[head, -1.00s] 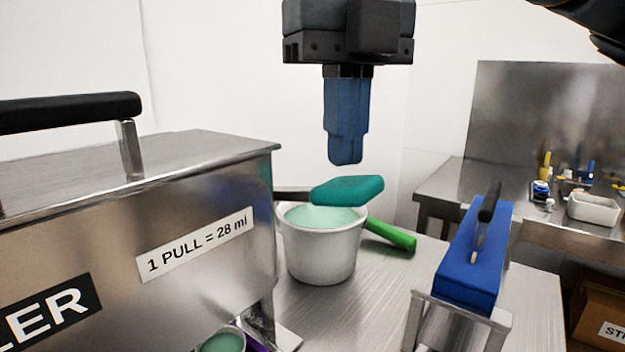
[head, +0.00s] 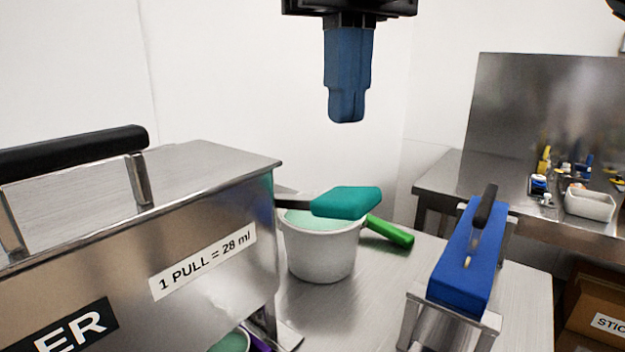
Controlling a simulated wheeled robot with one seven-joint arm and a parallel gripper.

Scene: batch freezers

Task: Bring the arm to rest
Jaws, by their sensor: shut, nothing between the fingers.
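My gripper (head: 347,116) hangs pointing down at the top middle of the head view. Its blue fingers are shut together with nothing between them. It is in the air, well above the white tub (head: 322,255) and touching nothing. The upper part of my arm is cut off by the top edge of the picture.
A steel machine (head: 130,235) stands left. A blue device (head: 465,262) stands right. A steel bench (head: 450,180) with small items stands behind.

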